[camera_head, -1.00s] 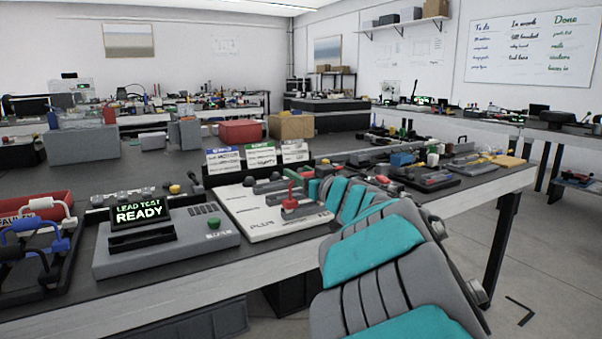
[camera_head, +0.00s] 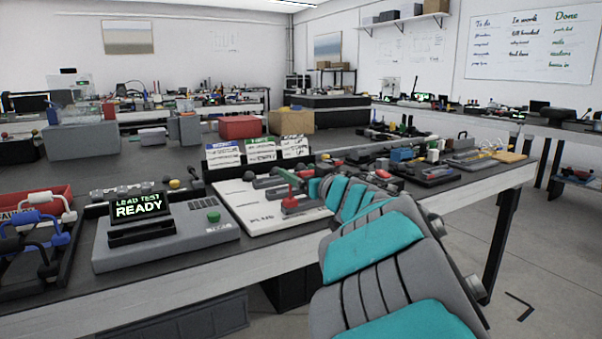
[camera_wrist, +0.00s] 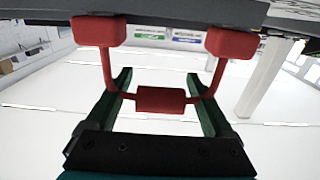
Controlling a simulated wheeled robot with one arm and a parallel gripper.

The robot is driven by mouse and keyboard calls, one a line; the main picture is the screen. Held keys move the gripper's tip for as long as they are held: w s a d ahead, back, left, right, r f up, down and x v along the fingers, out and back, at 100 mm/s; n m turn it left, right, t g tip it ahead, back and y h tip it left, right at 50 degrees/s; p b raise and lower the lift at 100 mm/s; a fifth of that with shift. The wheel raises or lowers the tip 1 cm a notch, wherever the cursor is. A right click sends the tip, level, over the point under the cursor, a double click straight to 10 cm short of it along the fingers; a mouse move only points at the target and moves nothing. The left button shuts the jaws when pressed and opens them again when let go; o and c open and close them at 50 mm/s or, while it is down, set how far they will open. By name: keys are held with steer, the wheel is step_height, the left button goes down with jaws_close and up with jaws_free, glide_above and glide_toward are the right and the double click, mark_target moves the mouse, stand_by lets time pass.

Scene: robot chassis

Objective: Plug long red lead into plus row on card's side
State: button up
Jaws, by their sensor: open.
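A red lead (camera_head: 290,200) stands on the white board marked PLUS (camera_head: 262,219), close to its right side. In the wrist view, the lead's middle block (camera_wrist: 162,99) hangs between two thin arms that end in red plugs, a left one (camera_wrist: 99,30) and a right one (camera_wrist: 231,41). Both plugs meet the dark grey surface (camera_wrist: 185,13) at the top; whether their pins are seated is hidden. My gripper (camera_wrist: 161,74) is open, with a finger on each side of the block and gaps between. In the head view my arm hides part of the board.
A grey tester with a lit READY screen (camera_head: 139,207) stands left of the board. A tray with blue, white and black leads (camera_head: 40,235) is at the far left. Label cards (camera_head: 258,150) stand behind the board. Tools and parts (camera_head: 430,165) crowd the bench to the right.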

steer(key=shift+d, duration=0.1)
steer(key=shift+v, duration=3.85)
